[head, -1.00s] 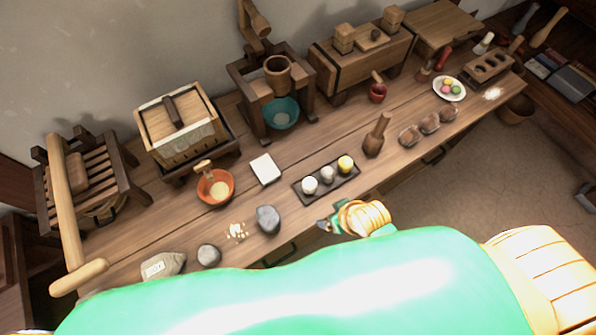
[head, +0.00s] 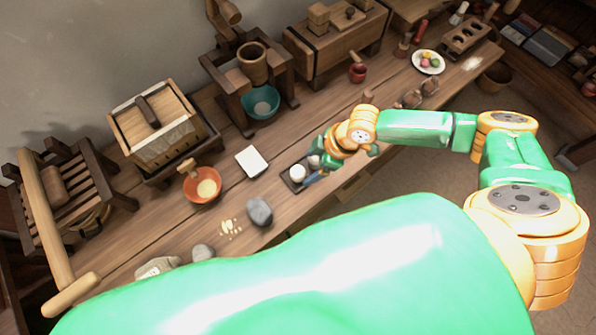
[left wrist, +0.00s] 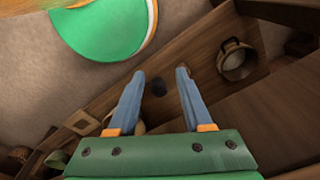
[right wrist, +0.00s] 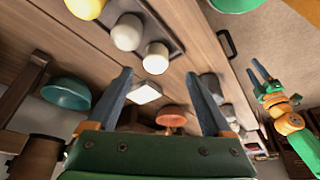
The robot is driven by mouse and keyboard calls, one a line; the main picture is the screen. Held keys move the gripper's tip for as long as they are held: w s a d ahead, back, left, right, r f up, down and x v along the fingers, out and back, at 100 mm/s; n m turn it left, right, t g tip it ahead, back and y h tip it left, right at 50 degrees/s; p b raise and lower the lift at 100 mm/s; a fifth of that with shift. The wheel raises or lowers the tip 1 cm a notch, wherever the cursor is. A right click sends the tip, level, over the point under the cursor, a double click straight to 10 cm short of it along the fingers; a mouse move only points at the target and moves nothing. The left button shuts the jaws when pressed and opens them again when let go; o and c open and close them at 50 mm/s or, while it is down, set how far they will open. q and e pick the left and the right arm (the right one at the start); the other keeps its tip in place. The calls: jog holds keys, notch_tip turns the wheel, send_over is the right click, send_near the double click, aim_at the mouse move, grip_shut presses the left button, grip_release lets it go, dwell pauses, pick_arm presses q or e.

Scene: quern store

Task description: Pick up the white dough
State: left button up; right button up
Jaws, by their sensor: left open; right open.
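The white dough (head: 297,172) is a round ball at the left end of a dark tray (head: 287,184). In the right wrist view the white dough (right wrist: 156,57) sits just beyond the fingertips, between their lines. A paler-grey ball (right wrist: 127,32) and a yellow ball (right wrist: 85,8) share the tray. My right gripper (head: 315,177) is open and empty, close beside the dough at its right; its arm hides much of the tray in the head view. My left gripper (left wrist: 160,78) is open and empty, away from the tray; the right wrist view also shows it (right wrist: 262,76).
A white slab (head: 252,161) and an orange bowl (head: 202,186) lie left of the tray. A dark grey stone (head: 259,211) is near the front edge. A teal bowl (head: 262,103) stands behind. Bare tabletop lies between slab and tray.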

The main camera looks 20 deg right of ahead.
aim_at(296, 174)
jog(key=x, duration=0.7)
jog(key=shift+w, duration=0.35)
grip_shut()
